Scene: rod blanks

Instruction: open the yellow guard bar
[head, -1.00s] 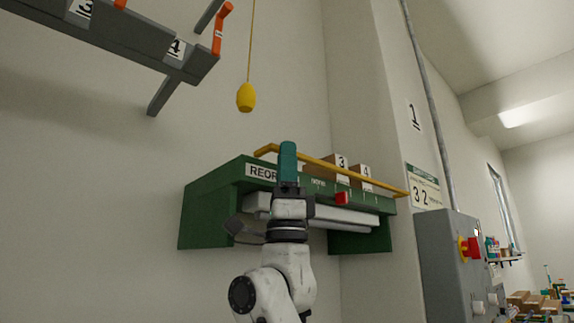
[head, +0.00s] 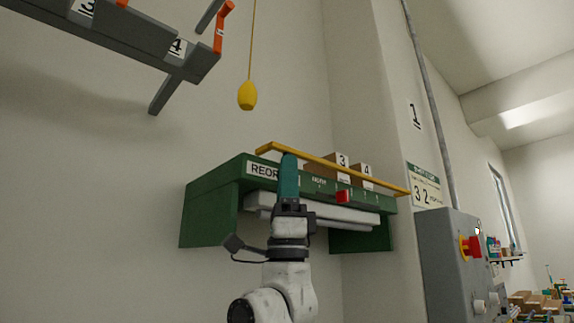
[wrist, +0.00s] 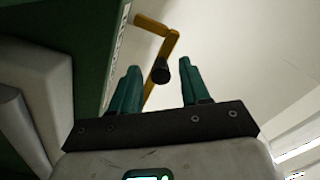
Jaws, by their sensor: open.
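The yellow guard bar (head: 330,168) runs along the front top of the green shelf (head: 212,208), from its left end down to its right end. In the wrist view the bar (wrist: 172,42) shows an angled yellow arm and a dark round knob (wrist: 160,71). My gripper (head: 289,156) is upright in front of the shelf, its teal fingers just under the bar's left part. In the wrist view my gripper (wrist: 160,78) is open, and the dark knob appears between its two fingers. I cannot tell whether a finger touches the bar.
Boxes marked 3 (head: 322,164) and 4 (head: 362,174) stand on the shelf behind the bar. A red block (head: 342,195) is on the shelf front. A yellow pull weight (head: 247,95) hangs above. A grey control cabinet (head: 450,260) stands at right.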

